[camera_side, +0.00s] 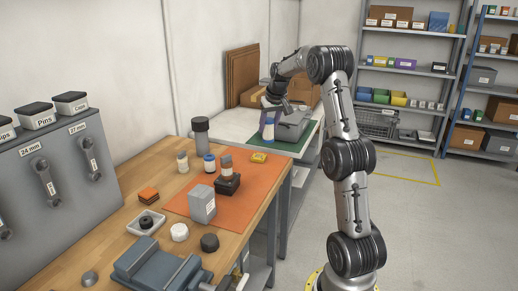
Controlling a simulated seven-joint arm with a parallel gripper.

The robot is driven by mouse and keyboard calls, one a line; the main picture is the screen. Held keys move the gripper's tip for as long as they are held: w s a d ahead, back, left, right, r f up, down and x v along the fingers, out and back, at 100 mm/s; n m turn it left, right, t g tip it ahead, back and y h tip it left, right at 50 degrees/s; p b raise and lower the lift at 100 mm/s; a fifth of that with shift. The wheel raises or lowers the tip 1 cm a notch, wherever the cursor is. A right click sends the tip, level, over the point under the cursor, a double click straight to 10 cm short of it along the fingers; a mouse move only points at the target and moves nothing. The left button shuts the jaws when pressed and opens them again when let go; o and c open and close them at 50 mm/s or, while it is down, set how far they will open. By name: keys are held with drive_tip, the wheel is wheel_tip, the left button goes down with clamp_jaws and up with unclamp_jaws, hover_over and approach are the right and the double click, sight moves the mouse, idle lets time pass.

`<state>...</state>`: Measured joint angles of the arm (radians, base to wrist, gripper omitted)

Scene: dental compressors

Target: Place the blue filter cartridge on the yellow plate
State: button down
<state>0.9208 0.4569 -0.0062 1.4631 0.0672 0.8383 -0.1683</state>
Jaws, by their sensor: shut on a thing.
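My gripper (270,107) is at the upper middle, pointing down over the far end of the work area. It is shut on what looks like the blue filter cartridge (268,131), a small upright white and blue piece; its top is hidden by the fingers. The small yellow plate (259,157) lies at the far right corner of the orange mat. The cartridge appears above and slightly right of the plate in the picture. I cannot tell its height or whether it touches anything.
The orange mat (250,190) also holds a grey box (202,204), a dark block with a stacked part (228,184) and a blue-banded bottle (209,163). A green mat (303,140) with a grey case (294,126) lies beyond.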

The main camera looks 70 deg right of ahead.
drive_tip(key=w+d+f, duration=0.2)
drive_tip(key=d+f, duration=0.1)
drive_tip(key=w+d+f, duration=0.2)
drive_tip(key=d, duration=0.1)
drive_tip(key=w+d+f, duration=0.3)
drive_tip(key=shift+w+f, duration=0.1)
drive_tip(key=shift+f, duration=1.85)
drive_tip(key=shift+f, duration=0.1)
drive_tip(key=shift+c, duration=1.6)
unclamp_jaws()
